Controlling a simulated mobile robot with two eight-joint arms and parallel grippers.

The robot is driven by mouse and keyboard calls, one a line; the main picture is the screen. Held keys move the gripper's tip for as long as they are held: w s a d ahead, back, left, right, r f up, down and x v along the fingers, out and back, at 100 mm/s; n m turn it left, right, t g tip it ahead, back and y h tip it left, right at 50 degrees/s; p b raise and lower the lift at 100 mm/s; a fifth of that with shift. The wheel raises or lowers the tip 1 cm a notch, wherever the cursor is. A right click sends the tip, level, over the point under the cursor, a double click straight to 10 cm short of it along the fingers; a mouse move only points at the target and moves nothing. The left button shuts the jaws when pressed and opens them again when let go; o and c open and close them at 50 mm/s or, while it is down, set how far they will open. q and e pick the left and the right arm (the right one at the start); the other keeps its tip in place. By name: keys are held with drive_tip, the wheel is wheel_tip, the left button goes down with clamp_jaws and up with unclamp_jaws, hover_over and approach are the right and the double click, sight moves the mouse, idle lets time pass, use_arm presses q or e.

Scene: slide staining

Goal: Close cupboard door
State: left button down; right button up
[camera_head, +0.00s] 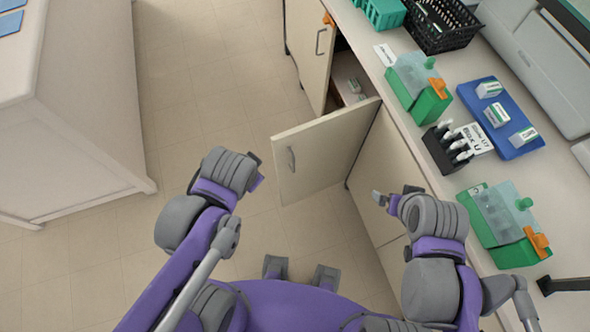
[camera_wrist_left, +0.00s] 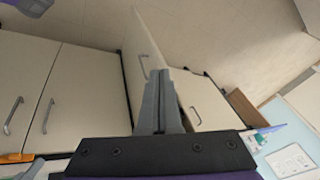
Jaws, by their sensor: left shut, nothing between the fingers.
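A cream cupboard door (camera_head: 325,155) with a grey handle stands wide open from the bench front. A second cream door (camera_head: 306,45) beyond it appears slightly ajar. The dark gap between them shows the cupboard inside (camera_head: 345,75) with small packs on a shelf. My left gripper (camera_head: 256,172) is shut and empty, left of the open door and apart from it in the head view. In the left wrist view its fingers (camera_wrist_left: 162,100) overlap an open door seen nearly edge-on (camera_wrist_left: 145,45); contact cannot be told. My right gripper (camera_head: 388,196) is near the bench front, its jaw state unclear.
The bench top (camera_head: 400,130) carries green staining boxes (camera_head: 420,85), a black basket (camera_head: 440,22), a blue tray (camera_head: 515,140) and a black vial rack (camera_head: 445,150). A white cabinet (camera_head: 75,150) stands at left. The tiled floor (camera_head: 205,85) between is clear.

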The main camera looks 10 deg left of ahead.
use_arm(q)
drive_tip(key=d+f+m+y+b, duration=0.25)
drive_tip(key=f+m+b, duration=0.35)
drive_tip(key=f+m, duration=0.3)
drive_tip(key=m+t+y+b, duration=0.2)
drive_tip(key=m+b, duration=1.1)
drive_tip(key=m, duration=0.1)
approach(279, 164)
drive_tip(key=shift+x, duration=2.95)
use_arm(e)
wheel_tip(279, 164, down, 24)
drive_tip(key=s+g, duration=0.1)
drive_tip(key=shift+s+f, duration=0.25)
drive_tip(key=shift+s, duration=0.1)
use_arm(q)
drive_tip(key=shift+a+f, duration=0.1)
